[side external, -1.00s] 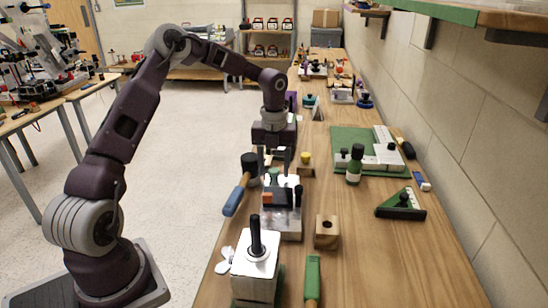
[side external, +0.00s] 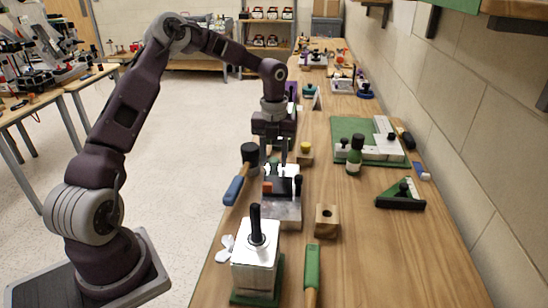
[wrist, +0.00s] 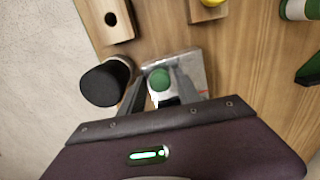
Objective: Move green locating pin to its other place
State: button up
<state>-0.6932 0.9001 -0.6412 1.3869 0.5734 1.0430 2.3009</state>
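The green locating pin (wrist: 160,79) shows its round green top in the wrist view, between and just beyond my two fingers. In the side view it is largely hidden by my fingers. It stands at the silver fixture (side external: 284,213), which also carries an orange block (side external: 267,187) and a dark pin (side external: 297,185). My gripper (side external: 275,168) points down over the far part of this fixture. In the wrist view my gripper (wrist: 160,94) has its fingers apart, with clear gaps beside the pin's top. I cannot tell how far above the pin the fingertips are.
A yellow-topped wooden block (side external: 305,153) stands behind right.

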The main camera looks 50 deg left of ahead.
jog(key=c, duration=0.7)
jog(key=shift+r, duration=2.9)
grip_shut()
jog(key=shift+r, duration=1.55)
jog(key=s+d+r, duration=0.2)
jog(key=s+d, duration=0.2)
jog(key=d, duration=0.4)
jog(key=shift+d+f, duration=0.1)
jog(key=shift+f, duration=2.7)
